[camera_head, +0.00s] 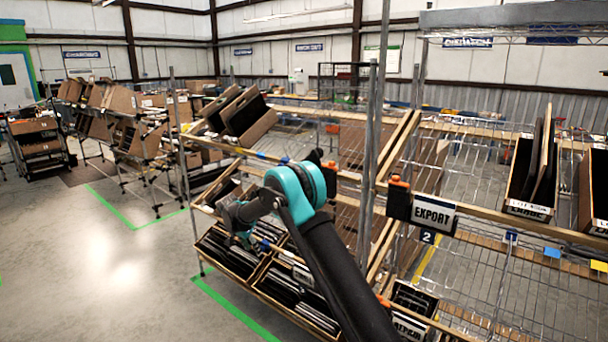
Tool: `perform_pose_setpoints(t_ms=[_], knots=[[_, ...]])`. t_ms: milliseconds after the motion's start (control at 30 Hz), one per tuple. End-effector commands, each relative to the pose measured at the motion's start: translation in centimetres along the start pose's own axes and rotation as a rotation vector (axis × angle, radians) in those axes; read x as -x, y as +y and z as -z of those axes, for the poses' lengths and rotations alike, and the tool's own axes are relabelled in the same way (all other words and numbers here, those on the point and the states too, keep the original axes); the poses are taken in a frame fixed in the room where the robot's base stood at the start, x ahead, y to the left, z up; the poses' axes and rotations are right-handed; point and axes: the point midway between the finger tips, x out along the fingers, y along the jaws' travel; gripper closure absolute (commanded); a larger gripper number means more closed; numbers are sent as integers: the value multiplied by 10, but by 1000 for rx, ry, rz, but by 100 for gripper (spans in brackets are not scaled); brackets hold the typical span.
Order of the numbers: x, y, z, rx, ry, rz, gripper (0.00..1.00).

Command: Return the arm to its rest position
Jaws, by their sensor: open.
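My arm reaches up from the bottom of the head view as a black link to a teal joint. Past the joint it bends left and down to my gripper (240,222), a dark grey shape in front of the shelf rack. Its fingers are small and hard to make out against the dark cartons. It is open, and I see nothing held in it. Cartons with dark flat items (232,256) sit on the low shelf behind and below it. I cannot tell how far the gripper is from them.
A metal post (372,150) and an orange-topped black device (398,197) stand right of my arm, beside the EXPORT sign (433,214). Tilted cartons (247,117) lean on the upper shelf. Open floor (110,270) lies to the left.

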Motion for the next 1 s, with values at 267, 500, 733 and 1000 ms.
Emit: perform_pose_setpoints(t_ms=[267,500,733,1000], knots=[[19,40,28,43,-18,10,51],[47,108,61,110,-43,30,51],[78,204,83,202,-66,64,51],[106,320,79,305,-77,110,51]])
